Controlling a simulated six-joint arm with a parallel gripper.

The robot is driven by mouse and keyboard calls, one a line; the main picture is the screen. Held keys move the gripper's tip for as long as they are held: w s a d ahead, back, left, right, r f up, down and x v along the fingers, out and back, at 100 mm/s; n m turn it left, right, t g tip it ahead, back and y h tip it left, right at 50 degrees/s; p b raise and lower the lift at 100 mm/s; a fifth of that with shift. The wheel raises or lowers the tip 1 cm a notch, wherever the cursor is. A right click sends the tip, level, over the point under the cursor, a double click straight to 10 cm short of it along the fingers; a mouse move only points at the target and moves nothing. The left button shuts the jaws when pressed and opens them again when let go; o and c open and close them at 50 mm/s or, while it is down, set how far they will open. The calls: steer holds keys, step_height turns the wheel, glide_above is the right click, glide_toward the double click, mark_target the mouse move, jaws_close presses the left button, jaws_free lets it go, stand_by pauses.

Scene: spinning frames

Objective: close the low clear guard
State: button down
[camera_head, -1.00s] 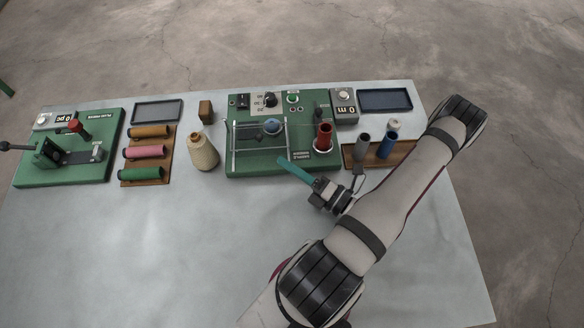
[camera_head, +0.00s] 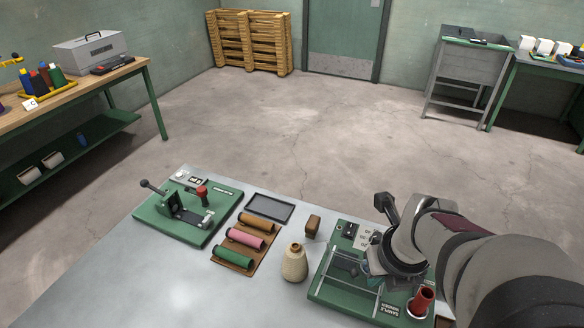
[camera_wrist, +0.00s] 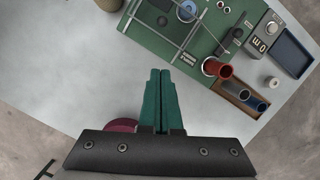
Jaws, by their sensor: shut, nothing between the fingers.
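The green sample winder board (camera_head: 325,292) stands at the lower right in the head view, partly hidden by my arm. Its clear guard (camera_head: 352,271) shows as a thin pale frame low over the board; I cannot tell its exact angle. My gripper (camera_wrist: 160,72) has teal fingers pressed together and empty. The tips appear below the board's near edge in the picture, apart from the guard.
A red spool (camera_head: 421,302) stands at the board's right; a wooden rack (camera_wrist: 240,97) is beside it. A cream thread cone (camera_head: 294,263) stands left of the board. Colored rolls (camera_head: 246,238) and another green device (camera_head: 187,213) are farther left. The front table (camera_head: 160,285) is clear.

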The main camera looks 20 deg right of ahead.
mark_target(360, 265)
steer(key=x, duration=1)
steer(key=shift+a+f, duration=0.1)
steer(key=shift+f, duration=0.05)
steer(key=shift+w+d+f, duration=0.2)
steer(key=shift+w+d, duration=0.05)
steer(key=shift+w, duration=0.35)
steer(key=shift+w+d+f, duration=0.15)
steer(key=shift+w+d, duration=0.05)
steer(key=shift+w, duration=0.45)
steer(key=shift+w+d+f, duration=0.15)
steer(key=shift+w+d, duration=0.05)
steer(key=shift+w, duration=0.4)
steer(key=shift+w+d, duration=1.85)
